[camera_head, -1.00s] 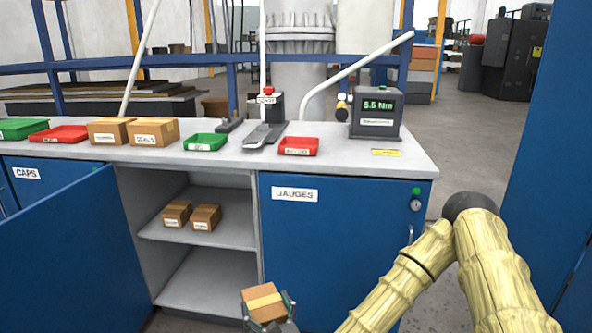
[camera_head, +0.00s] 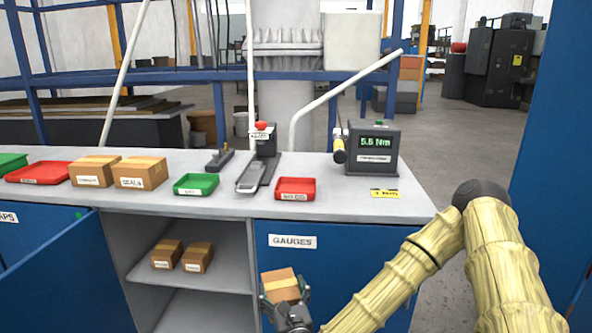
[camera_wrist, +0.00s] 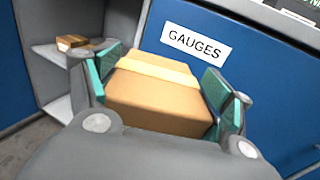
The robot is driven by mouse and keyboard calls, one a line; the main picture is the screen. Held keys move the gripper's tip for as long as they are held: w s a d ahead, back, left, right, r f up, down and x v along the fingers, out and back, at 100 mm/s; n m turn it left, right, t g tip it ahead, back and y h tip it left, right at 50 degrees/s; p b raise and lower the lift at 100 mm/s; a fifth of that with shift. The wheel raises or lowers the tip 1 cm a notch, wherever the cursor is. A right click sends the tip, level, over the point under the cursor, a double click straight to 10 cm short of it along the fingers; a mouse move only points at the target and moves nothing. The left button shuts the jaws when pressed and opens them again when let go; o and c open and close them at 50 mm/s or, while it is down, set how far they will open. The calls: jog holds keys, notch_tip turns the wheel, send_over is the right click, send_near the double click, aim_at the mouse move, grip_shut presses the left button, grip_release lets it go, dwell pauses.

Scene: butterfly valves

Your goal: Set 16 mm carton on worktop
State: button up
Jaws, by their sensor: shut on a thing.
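My gripper (camera_head: 285,301) is shut on a small brown carton (camera_head: 280,285) with a pale tape band. The carton also fills the middle of the wrist view (camera_wrist: 158,95), between the two teal finger pads, slightly tilted. No size label on it can be read. My gripper holds it in front of the blue GAUGES door (camera_head: 330,262), below the worktop's front edge. The grey worktop (camera_head: 225,208) runs across the head view above and behind the carton.
On the worktop are two cartons (camera_head: 140,172), a green tray (camera_head: 196,184), a red tray (camera_head: 295,189), a grey device (camera_head: 258,172) and a torque display (camera_head: 373,150). Bare worktop lies along the front edge. Two small cartons (camera_head: 182,256) sit on the open cabinet's shelf.

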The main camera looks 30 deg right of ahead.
jog(key=w+d+r+m+g+h+p, duration=0.1)
jog(key=d+r+m+h+p, duration=0.15)
jog(key=d+r+p, duration=0.7)
jog(key=w+d+r+m+g+h+p, duration=0.1)
jog(key=d+r+m+h+p, duration=0.15)
jog(key=d+r+p, duration=0.7)
jog(key=shift+n+h, duration=0.3)
jog(key=shift+h, duration=0.3)
jog(key=w+d+r, duration=0.1)
jog(key=w, duration=0.4)
jog(key=w+d+r+p, duration=0.1)
jog(key=w+d, duration=0.1)
jog(key=w, duration=0.2)
jog(key=w+d+r+p, duration=0.1)
jog(key=w+d, duration=0.1)
jog(key=w, duration=0.3)
jog(key=shift+w+d, duration=0.2)
jog(key=shift+w, duration=0.1)
jog(key=shift+w+d+f+p, duration=0.15)
jog(key=shift+w+f+p, duration=0.1)
jog(key=shift+p, duration=0.05)
jog(key=shift+f, duration=0.6)
jog(key=shift+f, duration=0.15)
jog(key=o, duration=1.7)
jog(key=shift+s, duration=0.15)
